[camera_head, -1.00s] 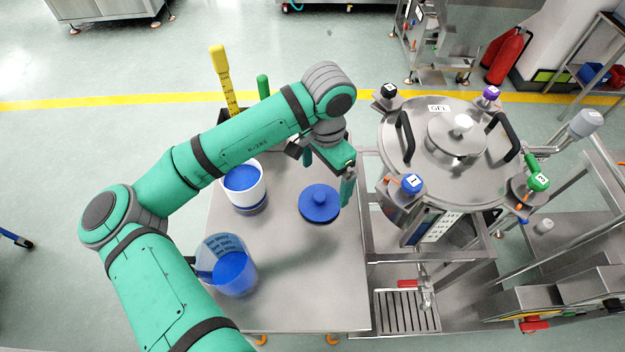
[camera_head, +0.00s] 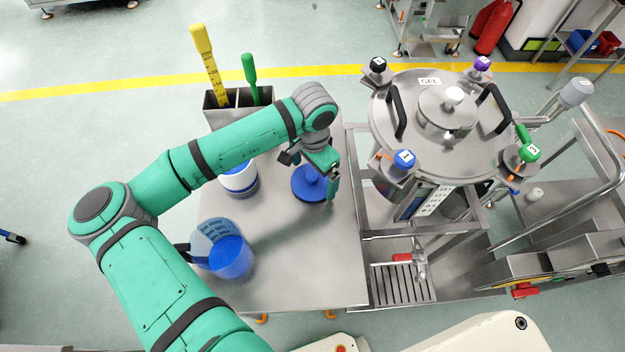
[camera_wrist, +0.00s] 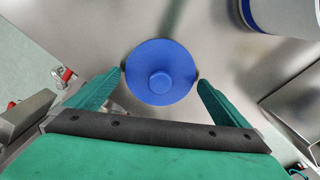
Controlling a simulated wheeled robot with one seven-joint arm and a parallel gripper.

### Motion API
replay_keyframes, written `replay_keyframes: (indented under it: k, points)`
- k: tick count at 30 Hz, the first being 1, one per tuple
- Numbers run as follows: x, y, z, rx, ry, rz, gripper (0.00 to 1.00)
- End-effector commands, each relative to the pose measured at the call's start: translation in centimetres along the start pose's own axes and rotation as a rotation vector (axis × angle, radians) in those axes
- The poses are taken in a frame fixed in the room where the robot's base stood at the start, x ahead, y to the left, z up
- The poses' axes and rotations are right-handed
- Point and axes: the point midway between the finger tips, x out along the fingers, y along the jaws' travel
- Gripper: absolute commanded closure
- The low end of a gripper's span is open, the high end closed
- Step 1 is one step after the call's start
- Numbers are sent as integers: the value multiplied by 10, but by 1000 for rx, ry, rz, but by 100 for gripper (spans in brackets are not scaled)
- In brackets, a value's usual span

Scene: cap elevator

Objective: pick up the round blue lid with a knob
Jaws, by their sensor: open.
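The round blue lid (camera_head: 308,187) lies flat on the steel table, with its knob pointing up. In the wrist view the lid (camera_wrist: 160,72) is near the centre, with the knob at its middle. My gripper (camera_head: 330,186) is above the lid, its green fingers pointing down. In the wrist view my gripper (camera_wrist: 150,88) is open and empty, with one finger on each side of the lid's lower part. I cannot tell the exact height of the fingertips over the lid. My arm hides part of the table behind it.
On the steel table (camera_head: 290,265) stand a clear jug with blue contents (camera_head: 231,257), a white and blue container (camera_head: 240,180) and a metal holder with yellow and green tools (camera_head: 222,112). A large steel vessel (camera_head: 395,140) stands right of the table. The table's front is clear.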

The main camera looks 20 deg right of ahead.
Motion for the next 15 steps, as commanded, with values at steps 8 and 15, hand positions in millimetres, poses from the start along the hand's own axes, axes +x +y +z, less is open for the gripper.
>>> replay_keyframes:
  k: [8, 15]
  points:
    - [8, 0, 0, 1, 0, 0, 0]
    - [8, 0, 0, 1, 0, 0, 31]
